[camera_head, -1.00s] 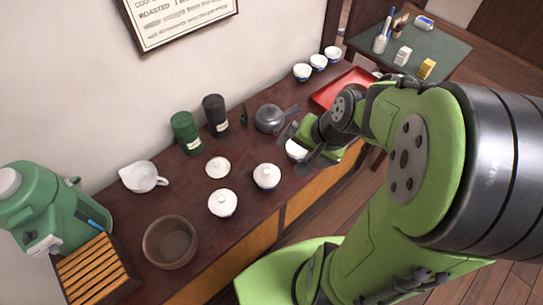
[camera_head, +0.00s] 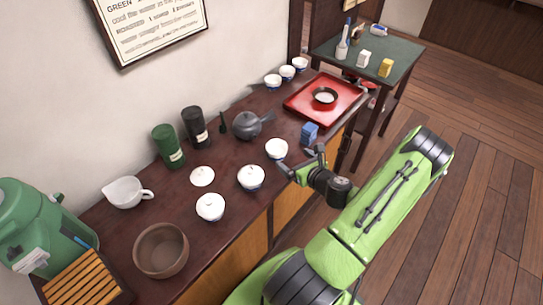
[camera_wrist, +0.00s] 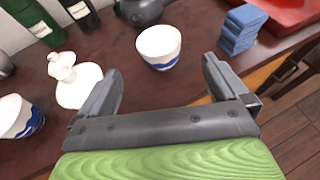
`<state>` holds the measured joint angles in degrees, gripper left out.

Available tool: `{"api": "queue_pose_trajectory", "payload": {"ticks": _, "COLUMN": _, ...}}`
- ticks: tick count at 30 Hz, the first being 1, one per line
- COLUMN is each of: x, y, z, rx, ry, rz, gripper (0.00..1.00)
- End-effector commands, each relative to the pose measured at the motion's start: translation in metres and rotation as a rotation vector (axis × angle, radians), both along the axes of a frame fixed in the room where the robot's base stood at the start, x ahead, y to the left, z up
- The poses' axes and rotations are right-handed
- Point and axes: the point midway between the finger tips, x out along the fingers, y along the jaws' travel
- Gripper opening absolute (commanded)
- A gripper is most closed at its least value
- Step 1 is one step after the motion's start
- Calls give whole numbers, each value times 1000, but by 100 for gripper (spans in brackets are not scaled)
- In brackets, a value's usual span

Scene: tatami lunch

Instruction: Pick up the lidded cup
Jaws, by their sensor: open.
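A third white cup (camera_head: 276,149), seemingly without a lid, stands further right. In the wrist view this third cup (camera_wrist: 158,50), with a blue pattern at its base, is ahead of and between my fingers, untouched. My gripper (camera_head: 302,161) is open and empty at the counter's front edge, right of the cups; its fingers (camera_wrist: 162,68) show spread in the wrist view. White ware (camera_wrist: 78,88) lies left of the left finger, partly hidden.
A grey teapot (camera_head: 247,126) and canisters (camera_head: 168,147) stand behind. A small white round piece (camera_head: 202,176), a jug (camera_head: 126,192) and a brown bowl (camera_head: 161,251) are left.

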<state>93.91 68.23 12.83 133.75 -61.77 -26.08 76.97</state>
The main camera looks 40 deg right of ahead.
Motion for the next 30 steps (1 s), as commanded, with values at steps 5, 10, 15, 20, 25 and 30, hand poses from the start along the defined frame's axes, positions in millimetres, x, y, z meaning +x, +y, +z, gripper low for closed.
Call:
{"api": "queue_pose_trajectory", "payload": {"ticks": 5, "x": 41, "y": -9, "z": -19, "rx": -6, "ry": 0, "rz": 8, "gripper": 100}}
{"api": "queue_pose_trajectory", "payload": {"ticks": 10, "x": 62, "y": -15, "z": -28, "rx": -3, "ry": 1, "rz": 5, "gripper": 100}}
{"api": "queue_pose_trajectory", "payload": {"ticks": 15, "x": 88, "y": -20, "z": -41, "rx": -7, "ry": 1, "rz": 7, "gripper": 100}}
{"api": "queue_pose_trajectory", "payload": {"ticks": 20, "x": 108, "y": -26, "z": -49, "rx": -4, "ry": 1, "rz": 5, "gripper": 100}}
{"api": "queue_pose_trajectory", "payload": {"ticks": 25, "x": 109, "y": -27, "z": -49, "rx": -3, "ry": 2, "rz": 4, "gripper": 100}}
{"api": "queue_pose_trajectory", "payload": {"ticks": 30, "x": 109, "y": -26, "z": -49, "rx": -3, "ry": 2, "rz": 4, "gripper": 82}}
